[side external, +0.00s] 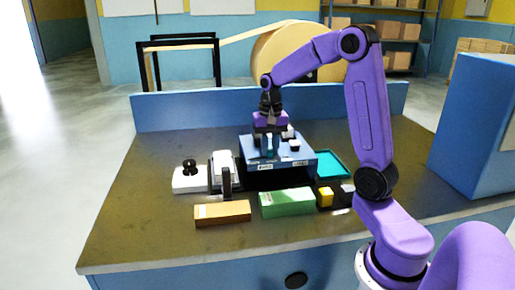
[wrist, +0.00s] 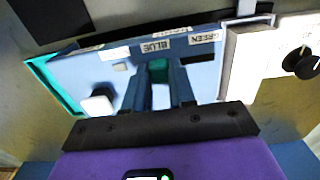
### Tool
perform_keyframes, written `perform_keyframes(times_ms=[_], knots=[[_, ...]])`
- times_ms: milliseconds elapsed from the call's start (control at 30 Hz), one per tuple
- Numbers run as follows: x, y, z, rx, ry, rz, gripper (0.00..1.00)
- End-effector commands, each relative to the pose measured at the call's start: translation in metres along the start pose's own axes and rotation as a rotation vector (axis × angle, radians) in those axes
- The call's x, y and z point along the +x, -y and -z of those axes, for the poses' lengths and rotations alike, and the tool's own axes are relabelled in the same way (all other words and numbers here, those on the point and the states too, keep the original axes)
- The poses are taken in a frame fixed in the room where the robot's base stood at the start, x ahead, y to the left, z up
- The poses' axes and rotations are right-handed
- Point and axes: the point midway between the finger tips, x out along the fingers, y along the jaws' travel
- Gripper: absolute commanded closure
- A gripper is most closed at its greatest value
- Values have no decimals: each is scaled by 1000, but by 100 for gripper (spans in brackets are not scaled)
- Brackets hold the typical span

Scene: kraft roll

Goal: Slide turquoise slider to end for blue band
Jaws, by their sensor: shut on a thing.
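My gripper (side external: 269,150) is over the front part of a blue box (side external: 303,156) on the bench, fingers pointing down. In the wrist view, my gripper (wrist: 160,85) has its two dark fingers shut on the turquoise slider (wrist: 160,70), whose green-turquoise face shows between them. The slider is close to a label reading BLUE (wrist: 157,47) at the box edge. A GREEN label (wrist: 205,37) is to its right in that view. The fingers hide most of the slider and part of its track.
A turquoise tray (side external: 333,165) is right of the box; a white device with a black knob (side external: 189,170) is left. A green block (side external: 287,202) and an orange-brown block (side external: 222,213) lie in front.

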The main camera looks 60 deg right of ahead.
Motion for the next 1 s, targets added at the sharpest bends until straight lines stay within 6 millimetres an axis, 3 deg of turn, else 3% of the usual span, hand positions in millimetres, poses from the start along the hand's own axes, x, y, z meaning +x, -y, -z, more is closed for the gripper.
perform_keyframes(times_ms=[333, 367, 400, 433, 767, 1000], knots=[[-1, -8, 1, 2, -2, -2, 100], [-1, -8, 1, 2, -2, -3, 69], [-1, -8, 1, 2, -2, -3, 56], [-1, -8, 1, 2, -2, -2, 49], [-2, -6, 1, 1, -3, 1, 49], [-32, -5, 1, 1, -7, 4, 49]])
